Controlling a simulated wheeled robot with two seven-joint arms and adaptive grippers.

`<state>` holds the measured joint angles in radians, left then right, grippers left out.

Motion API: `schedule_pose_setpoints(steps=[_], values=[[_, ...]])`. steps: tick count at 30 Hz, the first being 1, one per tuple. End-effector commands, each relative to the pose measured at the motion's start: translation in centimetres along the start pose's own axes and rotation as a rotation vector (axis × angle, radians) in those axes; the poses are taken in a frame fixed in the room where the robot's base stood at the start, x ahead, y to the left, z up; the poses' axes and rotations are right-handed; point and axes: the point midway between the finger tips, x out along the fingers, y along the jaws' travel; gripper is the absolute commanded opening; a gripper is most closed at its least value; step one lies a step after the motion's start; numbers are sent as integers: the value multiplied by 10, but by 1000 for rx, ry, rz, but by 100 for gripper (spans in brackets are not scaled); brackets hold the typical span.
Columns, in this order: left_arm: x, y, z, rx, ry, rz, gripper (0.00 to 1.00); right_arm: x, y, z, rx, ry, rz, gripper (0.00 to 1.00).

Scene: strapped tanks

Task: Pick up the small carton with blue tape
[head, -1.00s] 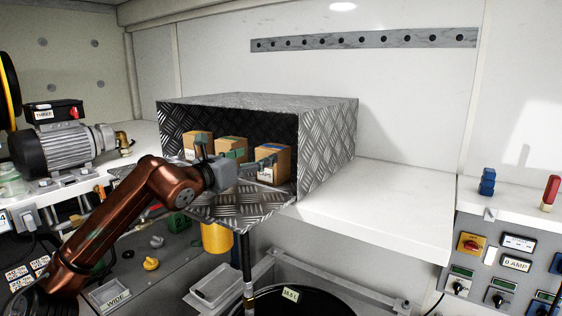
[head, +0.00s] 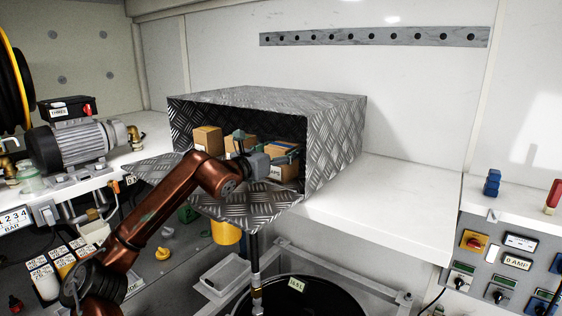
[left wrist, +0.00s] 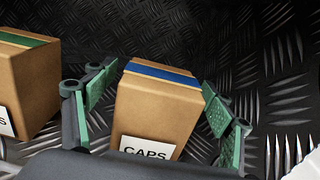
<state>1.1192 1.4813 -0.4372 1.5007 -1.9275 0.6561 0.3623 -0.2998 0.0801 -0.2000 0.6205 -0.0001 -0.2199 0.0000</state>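The small carton with blue tape (head: 287,168) stands in the metal tread-plate box at the right of a row of cartons. In the left wrist view this carton (left wrist: 158,112) shows its blue tape across the top edge and a white CAPS label. My left gripper (head: 275,157) is at the carton inside the box mouth. In the left wrist view its green-padded fingers (left wrist: 160,78) are spread, one on each side of the carton, with narrow gaps showing. The lower front of the carton is hidden by the gripper body. My right gripper is not in view.
A carton with green tape (left wrist: 28,82) stands close left of the fingers. Another carton (head: 207,139) is farther left. The tread-plate box (head: 335,140) encloses them with a wall at the right and a roof above. The white shelf (head: 390,205) to the right is clear.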

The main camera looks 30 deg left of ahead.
Motion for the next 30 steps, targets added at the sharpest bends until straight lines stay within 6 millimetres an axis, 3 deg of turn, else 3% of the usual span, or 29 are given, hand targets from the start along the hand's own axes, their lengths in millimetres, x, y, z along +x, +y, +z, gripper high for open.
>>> schedule_pose_setpoints(steps=[22, 30], values=[[-1, 0, 0, 0, 0, 1, 22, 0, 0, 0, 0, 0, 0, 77], [-1, 0, 3, 0, -3, 0, 22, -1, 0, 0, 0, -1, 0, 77]])
